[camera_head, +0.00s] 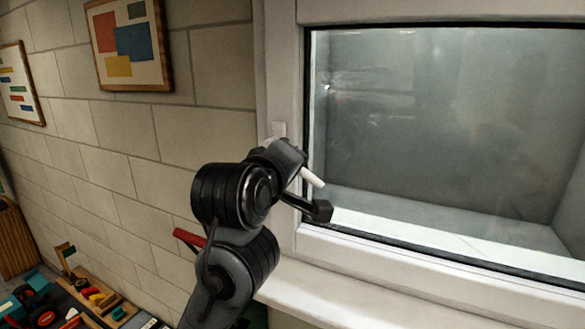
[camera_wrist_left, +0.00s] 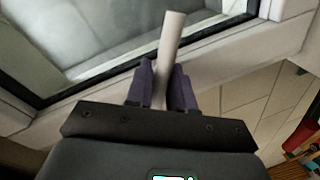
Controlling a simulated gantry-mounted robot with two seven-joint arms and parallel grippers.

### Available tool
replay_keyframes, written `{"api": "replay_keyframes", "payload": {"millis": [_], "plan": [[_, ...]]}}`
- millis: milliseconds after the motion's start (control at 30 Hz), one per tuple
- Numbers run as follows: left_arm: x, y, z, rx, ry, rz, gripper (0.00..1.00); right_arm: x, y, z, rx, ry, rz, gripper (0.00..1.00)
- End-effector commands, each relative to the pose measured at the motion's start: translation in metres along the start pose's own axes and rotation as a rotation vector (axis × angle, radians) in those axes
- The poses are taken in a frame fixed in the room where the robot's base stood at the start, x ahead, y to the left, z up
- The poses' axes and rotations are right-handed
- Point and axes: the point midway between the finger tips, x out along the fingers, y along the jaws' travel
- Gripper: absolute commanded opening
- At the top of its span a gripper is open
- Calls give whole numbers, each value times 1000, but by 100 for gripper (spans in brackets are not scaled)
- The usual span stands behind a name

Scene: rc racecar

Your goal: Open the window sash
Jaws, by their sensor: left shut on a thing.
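The window sash (camera_head: 400,262) is a white frame around a large pane (camera_head: 450,120) with a black seal, and no gap at its edge is clear to me. Its white handle (camera_head: 313,178) juts out at the sash's left side. It also shows in the left wrist view (camera_wrist_left: 172,38), standing between the fingers. My left gripper (camera_wrist_left: 162,82) is shut on the handle, with one dark finger on each side of it. In the head view, my left wrist hides most of the fingers and the handle's base. My right gripper is in no view.
A white sill (camera_head: 345,300) runs below the window. A block wall (camera_head: 120,130) with framed pictures (camera_head: 130,42) is on the left. Toys and coloured parts lie on a low surface (camera_head: 90,300) at the lower left. A red item (camera_wrist_left: 300,135) shows in the wrist view.

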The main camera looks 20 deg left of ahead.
Motion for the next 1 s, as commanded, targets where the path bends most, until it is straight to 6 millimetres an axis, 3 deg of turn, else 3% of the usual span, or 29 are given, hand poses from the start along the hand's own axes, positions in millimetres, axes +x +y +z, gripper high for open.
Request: {"api": "replay_keyframes", "payload": {"millis": [500, 1000], "plan": [[-4, 18, -13, -377, -75, 1, 0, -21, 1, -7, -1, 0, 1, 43], [-4, 20, -15, -466, -91, 1, 0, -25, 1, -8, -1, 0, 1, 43]]}}
